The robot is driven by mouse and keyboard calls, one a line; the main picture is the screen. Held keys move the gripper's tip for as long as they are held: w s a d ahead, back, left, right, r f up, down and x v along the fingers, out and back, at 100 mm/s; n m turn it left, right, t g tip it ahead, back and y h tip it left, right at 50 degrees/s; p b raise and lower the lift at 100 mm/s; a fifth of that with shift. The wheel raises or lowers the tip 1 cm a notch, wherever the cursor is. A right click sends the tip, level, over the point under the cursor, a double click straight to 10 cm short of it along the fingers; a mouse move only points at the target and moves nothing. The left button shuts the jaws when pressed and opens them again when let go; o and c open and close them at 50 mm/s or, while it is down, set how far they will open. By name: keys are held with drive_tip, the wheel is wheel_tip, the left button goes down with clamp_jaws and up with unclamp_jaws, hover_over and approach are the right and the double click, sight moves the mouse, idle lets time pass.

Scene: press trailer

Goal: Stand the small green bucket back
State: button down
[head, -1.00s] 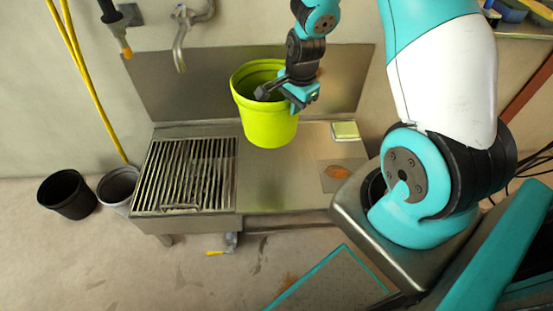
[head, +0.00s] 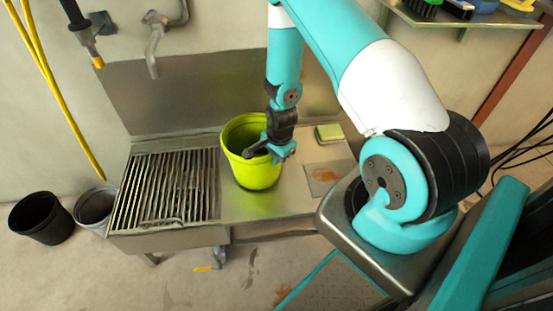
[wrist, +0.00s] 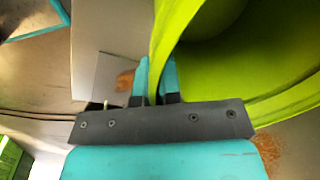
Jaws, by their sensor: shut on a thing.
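The small green bucket (head: 256,174) is upright in the head view, its open mouth facing up. It is at the steel counter (head: 290,203), just right of the slatted grate; whether its base touches the counter is hard to tell. My gripper (head: 268,152) is at the bucket's near right rim. In the wrist view the teal fingers of my gripper (wrist: 155,82) are shut on the bucket's wall (wrist: 178,40), one on each side. The bucket's interior fills the upper right of that view.
The slatted grate (head: 165,188) lies left of the bucket. A green-yellow sponge (head: 329,133) and a plate with an orange-brown stain (head: 328,175) are to the right. A black bucket (head: 41,218) and a grey bucket (head: 95,207) stand on the floor at left. A tap (head: 155,45) hangs behind.

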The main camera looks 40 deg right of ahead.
drive_tip(key=shift+f, duration=0.35)
drive_tip(key=shift+f, duration=0.15)
drive_tip(key=c, duration=1.3)
unclamp_jaws()
